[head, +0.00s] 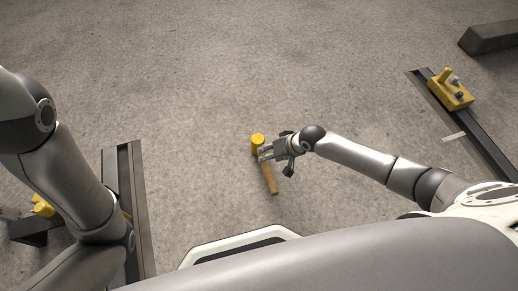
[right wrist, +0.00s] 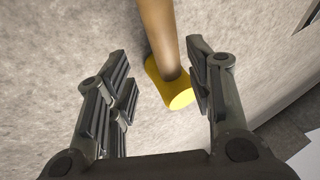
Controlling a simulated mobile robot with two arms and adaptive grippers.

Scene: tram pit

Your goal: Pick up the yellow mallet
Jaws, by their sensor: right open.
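The yellow mallet (head: 258,142) lies on the concrete floor in the middle of the head view, its brown handle (head: 270,181) pointing toward my base. My right gripper (head: 263,154) is at the mallet, just by the head end. In the right wrist view the handle (right wrist: 157,35) and yellow head (right wrist: 172,88) show between the two open fingers of my right gripper (right wrist: 160,90). The fingers stand apart on either side, and I cannot tell whether either touches the mallet. My left arm comes in at the left of the head view; its gripper is not clearly visible.
A dark rail (head: 123,180) runs along the floor at the left, and another rail (head: 471,128) at the right carries a yellow block-like device (head: 450,92). A dark beam (head: 490,37) lies at the top right. The floor beyond the mallet is clear.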

